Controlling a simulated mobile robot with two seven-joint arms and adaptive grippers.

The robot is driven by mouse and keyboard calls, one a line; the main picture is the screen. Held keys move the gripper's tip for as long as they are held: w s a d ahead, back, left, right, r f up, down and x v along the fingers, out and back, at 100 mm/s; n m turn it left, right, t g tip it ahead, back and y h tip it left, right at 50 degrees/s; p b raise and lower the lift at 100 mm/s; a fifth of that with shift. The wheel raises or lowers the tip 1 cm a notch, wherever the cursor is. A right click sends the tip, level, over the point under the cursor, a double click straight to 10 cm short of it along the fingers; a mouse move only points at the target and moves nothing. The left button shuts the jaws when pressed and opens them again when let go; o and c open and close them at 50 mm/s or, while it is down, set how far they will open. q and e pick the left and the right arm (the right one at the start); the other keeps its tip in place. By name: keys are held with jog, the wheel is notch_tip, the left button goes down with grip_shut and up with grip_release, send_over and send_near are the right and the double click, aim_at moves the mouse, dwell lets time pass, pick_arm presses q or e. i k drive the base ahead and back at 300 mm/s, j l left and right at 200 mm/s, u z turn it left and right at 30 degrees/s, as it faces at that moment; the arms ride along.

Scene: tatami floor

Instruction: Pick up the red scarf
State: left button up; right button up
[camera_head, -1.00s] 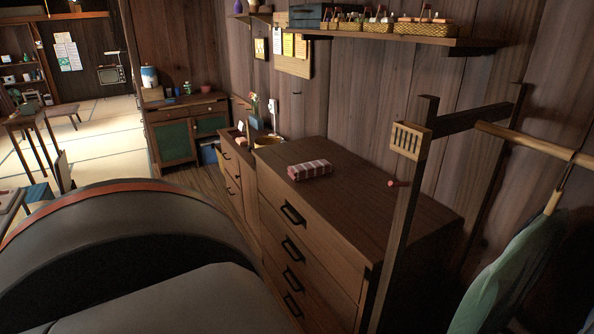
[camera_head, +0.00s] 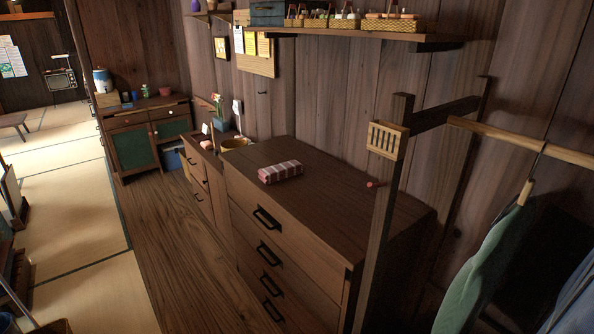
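A folded red and white checked cloth (camera_head: 280,172), which looks like the red scarf, lies flat on top of the dark wooden dresser (camera_head: 330,195), near its far left part. It is fully visible and nothing touches it. Neither of my grippers shows in the head view, so their distance from the cloth cannot be told.
A wooden rack post (camera_head: 385,215) stands at the dresser's near right corner, with green clothing (camera_head: 480,270) hanging from a rail (camera_head: 520,140). A wall shelf (camera_head: 360,36) overhangs the dresser. A small red item (camera_head: 375,184) lies near the post. Wooden floor (camera_head: 165,250) is open left of the dresser.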

aim_at(277, 173)
jog(key=u, duration=0.3)
jog(key=i+j+z, duration=0.3)
jog(key=j+z, duration=0.2)
jog(key=i+j+z, duration=0.2)
jog(key=j+z, duration=0.25)
jog(key=j, duration=0.2)
jog(key=j+z, duration=0.5)
jog(key=j, duration=0.15)
jog(key=j+z, duration=0.45)
jog(key=j, duration=0.25)
jog(key=k+j+z, duration=0.15)
jog(key=j+z, duration=0.35)
jog(key=j, duration=0.2)
